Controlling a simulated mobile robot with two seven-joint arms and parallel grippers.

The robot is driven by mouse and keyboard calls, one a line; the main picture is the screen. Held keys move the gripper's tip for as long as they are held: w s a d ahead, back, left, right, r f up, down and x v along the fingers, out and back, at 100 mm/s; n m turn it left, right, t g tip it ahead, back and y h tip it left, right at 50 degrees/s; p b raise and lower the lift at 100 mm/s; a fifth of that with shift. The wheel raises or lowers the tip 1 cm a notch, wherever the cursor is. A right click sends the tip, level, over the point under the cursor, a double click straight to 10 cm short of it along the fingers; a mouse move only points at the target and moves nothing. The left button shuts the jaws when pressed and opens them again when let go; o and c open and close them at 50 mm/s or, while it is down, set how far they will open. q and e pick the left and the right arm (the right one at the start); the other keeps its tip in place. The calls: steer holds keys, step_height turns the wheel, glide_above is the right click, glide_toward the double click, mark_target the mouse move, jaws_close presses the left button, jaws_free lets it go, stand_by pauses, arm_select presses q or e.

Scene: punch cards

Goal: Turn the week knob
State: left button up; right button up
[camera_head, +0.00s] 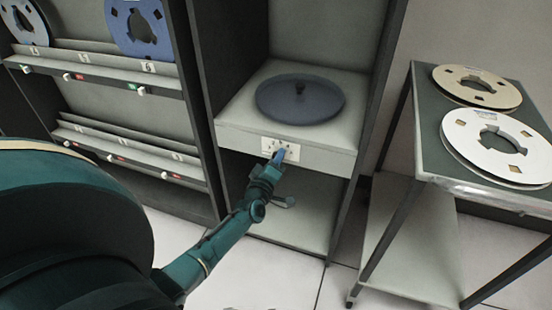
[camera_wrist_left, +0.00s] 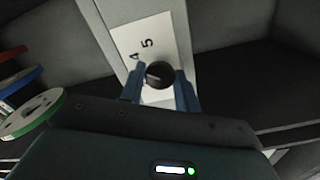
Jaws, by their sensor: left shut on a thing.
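The week knob (camera_wrist_left: 159,74) is a round black knob on a white label plate in the left wrist view. The digits 4 and 5 show on the plate beside it. In the head view the plate (camera_head: 268,146) sits on the front face of a grey shelf, and the knob itself is hidden by my gripper. My left gripper (camera_head: 281,156) is at the plate in the head view. In the left wrist view its two blue fingers (camera_wrist_left: 160,88) stand on either side of the knob, shut on it. My right gripper is not in view.
A dark translucent disc (camera_head: 318,108) with a centre handle lies on the shelf above the plate. A cart (camera_head: 418,130) with pale tape reels (camera_head: 500,145) stands at right.

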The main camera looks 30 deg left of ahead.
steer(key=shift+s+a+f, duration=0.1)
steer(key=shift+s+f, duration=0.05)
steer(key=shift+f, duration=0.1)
arm_select(q)
steer(key=o, duration=1)
steer(key=shift+c, duration=0.2)
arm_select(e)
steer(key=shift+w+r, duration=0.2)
